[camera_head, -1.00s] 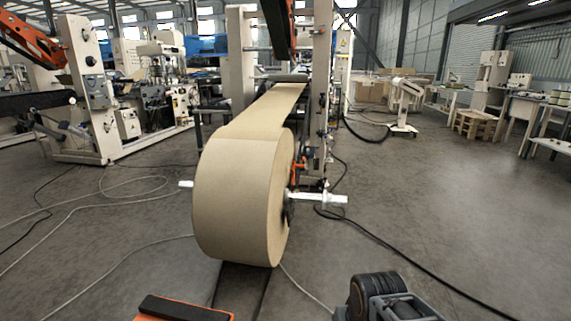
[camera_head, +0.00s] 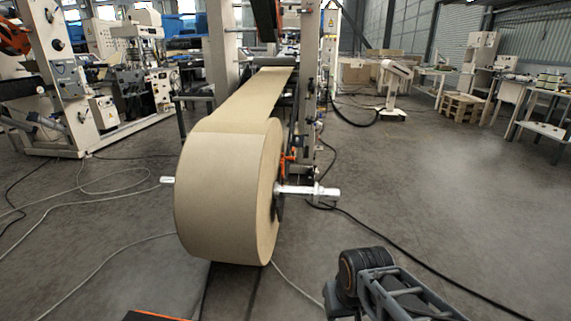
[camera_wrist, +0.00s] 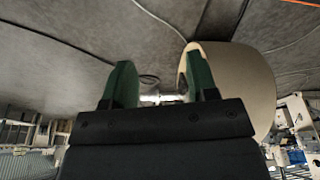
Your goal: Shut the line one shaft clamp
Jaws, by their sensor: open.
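The kraft roll (camera_head: 228,195) hangs on a pale shaft (camera_head: 310,191) that sticks out of both its sides. Just behind the roll's right face, an orange part (camera_head: 287,163) shows by the machine's upright; it may be the shaft clamp, but it is too small and partly hidden to tell whether it is open or shut. In the wrist view my gripper (camera_wrist: 158,78) has its two green-lined fingers wide apart with nothing between them. The roll (camera_wrist: 243,85) shows behind and beside the right finger; I cannot tell the distance.
The paper web (camera_head: 245,97) runs back from the roll into the line. Dark cables (camera_head: 400,257) lie on the floor to the right. Open floor (camera_head: 440,190) lies right of the shaft. A pallet (camera_head: 463,107) and work tables stand farther back. Another machine (camera_head: 62,90) stands at left.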

